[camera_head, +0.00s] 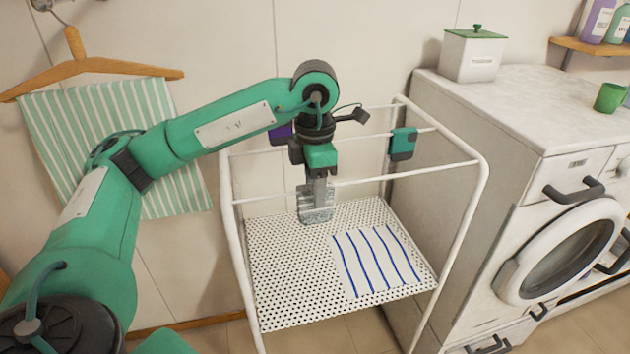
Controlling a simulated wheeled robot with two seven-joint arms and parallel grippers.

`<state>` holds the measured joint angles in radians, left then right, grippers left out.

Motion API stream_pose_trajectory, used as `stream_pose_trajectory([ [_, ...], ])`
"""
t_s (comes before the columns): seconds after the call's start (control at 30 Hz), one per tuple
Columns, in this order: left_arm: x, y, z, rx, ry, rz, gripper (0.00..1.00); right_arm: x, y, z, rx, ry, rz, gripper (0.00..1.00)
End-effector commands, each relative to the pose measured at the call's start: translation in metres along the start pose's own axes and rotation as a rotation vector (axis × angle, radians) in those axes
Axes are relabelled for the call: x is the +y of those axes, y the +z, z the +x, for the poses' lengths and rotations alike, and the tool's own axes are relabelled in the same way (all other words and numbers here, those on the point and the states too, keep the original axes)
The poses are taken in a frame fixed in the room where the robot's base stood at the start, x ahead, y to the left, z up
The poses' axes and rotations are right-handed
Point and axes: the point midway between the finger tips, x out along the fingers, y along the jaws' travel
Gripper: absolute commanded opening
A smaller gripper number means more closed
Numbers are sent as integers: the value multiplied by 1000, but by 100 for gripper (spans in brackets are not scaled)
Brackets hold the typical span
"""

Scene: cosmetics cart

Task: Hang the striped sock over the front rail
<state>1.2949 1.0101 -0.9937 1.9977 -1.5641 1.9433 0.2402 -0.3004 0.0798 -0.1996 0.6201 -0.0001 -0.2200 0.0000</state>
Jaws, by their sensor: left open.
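The striped sock (376,262) is a flat white piece with blue stripes, lying on the white perforated shelf (285,290) of the rack, towards its right front. It looks like a plain rectangle. The front rail (425,171) is a thin white bar across the rack above the shelf, and nothing hangs on its visible part. My left gripper (316,218) points down inside the rack, behind and left of the sock, apart from it. It is open and holds nothing that I can see. My right gripper is not in view.
A teal piece (403,144) and a purple piece (280,132) hang on a rail further back. A green-striped towel (95,120) hangs from a wooden hanger (110,67) at left. A white washing machine (560,245) stands close to the rack's right side.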

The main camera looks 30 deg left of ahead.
Motion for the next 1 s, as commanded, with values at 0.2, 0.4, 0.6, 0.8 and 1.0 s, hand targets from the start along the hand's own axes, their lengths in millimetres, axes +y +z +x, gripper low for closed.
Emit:
stream_pose_trajectory([
  [0.2, 0, 1, -17, -4, 1, 0, 46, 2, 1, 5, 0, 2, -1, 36],
  [0.4, 0, 0, -48, -3, 2, -1, 46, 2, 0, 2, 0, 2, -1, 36],
  [0.6, 0, 0, -75, -2, 3, -1, 46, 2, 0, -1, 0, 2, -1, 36],
  [0.8, 0, 0, -101, -2, 3, -1, 46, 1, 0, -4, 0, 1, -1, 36],
  [1.0, 0, 0, -123, -2, 2, 0, 46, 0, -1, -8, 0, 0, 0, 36],
])
